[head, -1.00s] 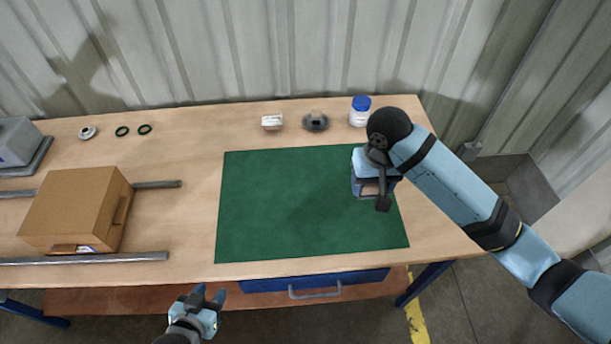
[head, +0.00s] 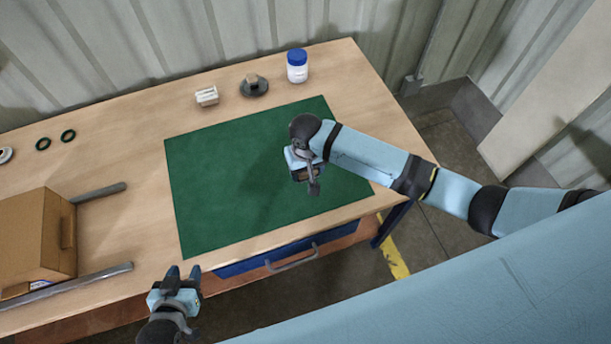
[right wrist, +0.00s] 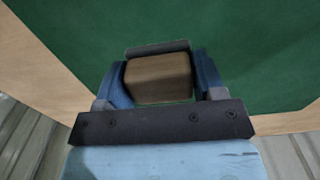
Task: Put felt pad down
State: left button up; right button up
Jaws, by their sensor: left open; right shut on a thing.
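My right gripper (head: 306,172) hangs over the right part of the green mat (head: 225,190), pointing down. In the right wrist view it is shut on a brown block (right wrist: 158,78), seemingly the felt pad, with a finger on each side. A dark edge shows along the block's far side. Its underside is hidden, so I cannot tell whether it touches the mat. In the head view my arm and gripper mostly cover the block. My left gripper (head: 183,273) is open and empty at the table's front edge.
Dark rings (head: 68,135) and a cardboard box (head: 35,238) between metal rails are at left. Most of the mat is bare.

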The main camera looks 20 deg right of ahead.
aim_at(306, 184)
jog(key=shift+f, duration=2.5)
jog(key=shift+f, duration=0.15)
jog(key=o, duration=1)
jog(key=shift+c, duration=0.2)
